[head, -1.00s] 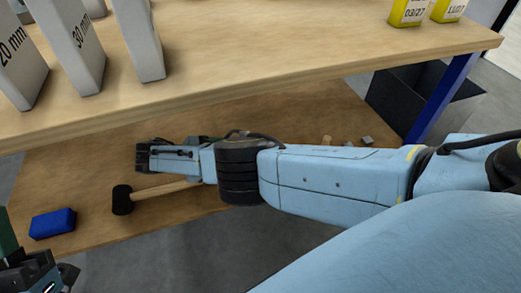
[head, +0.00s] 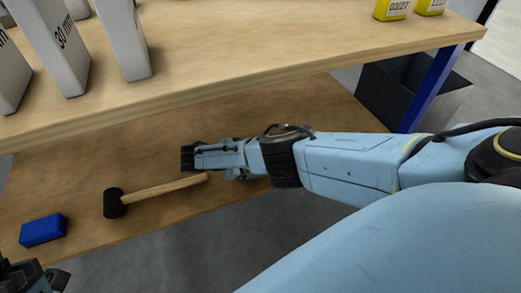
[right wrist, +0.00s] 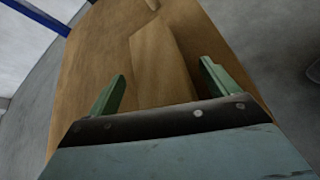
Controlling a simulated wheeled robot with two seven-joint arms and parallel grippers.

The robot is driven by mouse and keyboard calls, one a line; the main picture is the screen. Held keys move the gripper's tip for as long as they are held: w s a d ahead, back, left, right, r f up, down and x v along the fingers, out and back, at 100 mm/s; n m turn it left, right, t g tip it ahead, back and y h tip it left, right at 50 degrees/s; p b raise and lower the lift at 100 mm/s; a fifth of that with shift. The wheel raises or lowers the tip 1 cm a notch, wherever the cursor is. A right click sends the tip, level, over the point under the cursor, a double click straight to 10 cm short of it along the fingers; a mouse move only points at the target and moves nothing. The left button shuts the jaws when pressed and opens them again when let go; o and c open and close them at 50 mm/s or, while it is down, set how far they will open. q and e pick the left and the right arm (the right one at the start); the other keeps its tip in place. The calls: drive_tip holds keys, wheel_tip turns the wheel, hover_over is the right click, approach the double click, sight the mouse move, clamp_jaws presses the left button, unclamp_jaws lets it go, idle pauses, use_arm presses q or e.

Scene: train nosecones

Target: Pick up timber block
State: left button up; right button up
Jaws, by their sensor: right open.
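A wood-coloured shape that looks like the timber block (right wrist: 157,60) shows in the right wrist view, low-contrast against the wooden lower shelf (right wrist: 90,60). It lies between and beyond the green fingers of my right gripper (right wrist: 162,72), which are spread apart with nothing held. I cannot tell the gap between fingers and block. In the head view my right arm reaches in over the lower shelf, and I cannot make out the block or the right fingertips there. My left gripper (head: 32,276) is partly in view at the bottom left corner, its fingers not clear.
A black-headed mallet (head: 115,203) and a blue block (head: 44,230) lie on the lower shelf. The upper shelf (head: 250,65) overhangs it and carries grey boxes (head: 125,40) and yellow containers (head: 392,10). A blue post (head: 432,90) and a dark bin (head: 400,85) stand at right.

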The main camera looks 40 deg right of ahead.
drive_tip(key=c, duration=1.2)
drive_tip(key=shift+r, duration=0.1)
